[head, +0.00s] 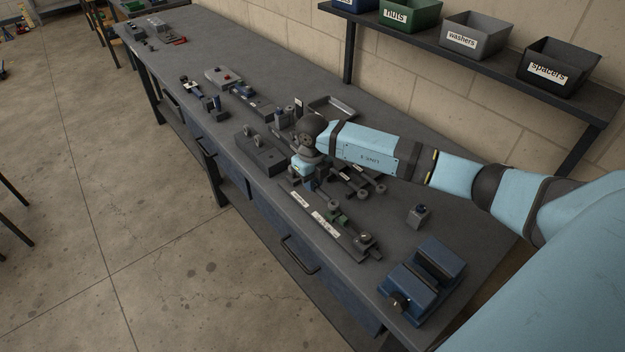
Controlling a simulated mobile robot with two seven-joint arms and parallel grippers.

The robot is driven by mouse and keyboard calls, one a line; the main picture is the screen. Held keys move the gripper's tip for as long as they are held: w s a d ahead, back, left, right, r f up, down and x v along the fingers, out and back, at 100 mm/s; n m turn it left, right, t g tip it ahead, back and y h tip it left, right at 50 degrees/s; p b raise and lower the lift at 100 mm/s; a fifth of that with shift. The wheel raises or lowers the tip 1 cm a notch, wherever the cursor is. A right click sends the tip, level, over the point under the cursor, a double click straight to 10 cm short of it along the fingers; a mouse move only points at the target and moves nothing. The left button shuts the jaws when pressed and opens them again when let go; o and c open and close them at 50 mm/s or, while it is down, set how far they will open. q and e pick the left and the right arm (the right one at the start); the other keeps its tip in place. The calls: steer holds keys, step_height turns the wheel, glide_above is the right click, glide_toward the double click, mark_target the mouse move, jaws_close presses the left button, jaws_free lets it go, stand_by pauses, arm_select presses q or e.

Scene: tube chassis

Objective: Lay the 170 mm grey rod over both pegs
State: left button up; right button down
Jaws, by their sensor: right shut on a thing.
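My right gripper (308,178) is low over the bench, at the far end of a long dark board (345,237) with white labels. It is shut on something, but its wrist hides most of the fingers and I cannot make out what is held. Small rods and fittings (338,216) sit along the board. Several dark bars with round grey ends (357,181) lie just right of the gripper. I cannot tell which piece is the 170 mm grey rod. A dark block with two upright grey pieces (262,154) stands left of the gripper; these may be the pegs. My left gripper is out of view.
A blue vise (425,278) stands at the near end of the bench, with a small grey block (418,215) behind it. A grey tray (333,108) lies near the wall. Labelled bins (470,38) stand on a shelf above. Bare bench shows between the board and the vise.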

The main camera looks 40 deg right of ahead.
steer(key=shift+f+b, duration=0.9)
steer(key=shift+f, duration=0.4)
steer(key=c, duration=1)
jaws_free()
step_height(320, 180, up, 14)
steer(key=shift+f+b, duration=0.1)
steer(key=shift+b, duration=0.5)
